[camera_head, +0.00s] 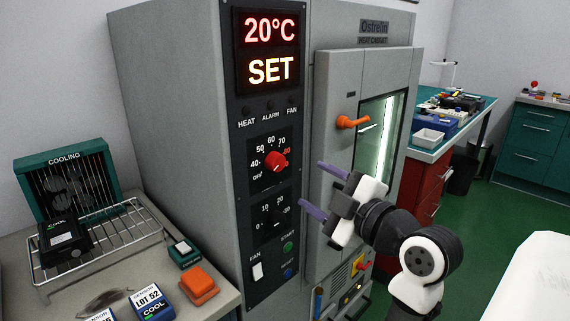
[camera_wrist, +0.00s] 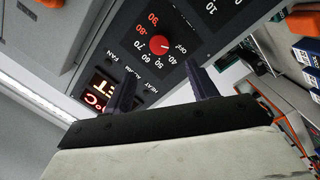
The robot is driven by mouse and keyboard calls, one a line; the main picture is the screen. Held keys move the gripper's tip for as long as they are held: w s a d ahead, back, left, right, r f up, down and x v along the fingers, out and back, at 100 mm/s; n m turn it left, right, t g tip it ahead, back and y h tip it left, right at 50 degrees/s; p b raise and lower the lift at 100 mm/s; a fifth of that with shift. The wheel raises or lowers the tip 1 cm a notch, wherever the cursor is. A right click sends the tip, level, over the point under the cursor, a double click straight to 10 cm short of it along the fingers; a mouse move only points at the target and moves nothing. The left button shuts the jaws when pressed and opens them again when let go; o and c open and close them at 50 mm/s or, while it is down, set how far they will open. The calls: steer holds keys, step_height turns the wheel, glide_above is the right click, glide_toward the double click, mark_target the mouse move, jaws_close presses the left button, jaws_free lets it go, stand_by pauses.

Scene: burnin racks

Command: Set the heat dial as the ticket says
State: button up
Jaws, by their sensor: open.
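The heat dial is a red knob (camera_head: 275,162) on the dark control panel (camera_head: 262,215) of the grey cabinet. Its scale runs from OFF through 40, 50, 60 and 70 to red higher numbers. It also shows in the wrist view, as a red knob (camera_wrist: 159,45) just beyond the fingers. Its exact pointer position is too small to tell. The display (camera_head: 268,49) reads 20°C and SET. My gripper (camera_head: 311,184) is open and empty, to the right of the dial and apart from it; its two fingers (camera_wrist: 161,70) frame the panel. I cannot make out a ticket.
A smaller dial (camera_head: 276,224), white fan switch (camera_head: 257,271) and green start button (camera_head: 288,246) sit below. The cabinet door (camera_head: 334,170) has an orange handle (camera_head: 352,122).

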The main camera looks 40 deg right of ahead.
mark_target(279, 164)
steer(key=w, duration=0.3)
steer(key=w+p, duration=0.1)
steer(key=w, duration=0.3)
steer(key=w+p, duration=0.1)
steer(key=w, duration=0.3)
steer(key=shift+d, duration=0.25)
steer(key=c, duration=1)
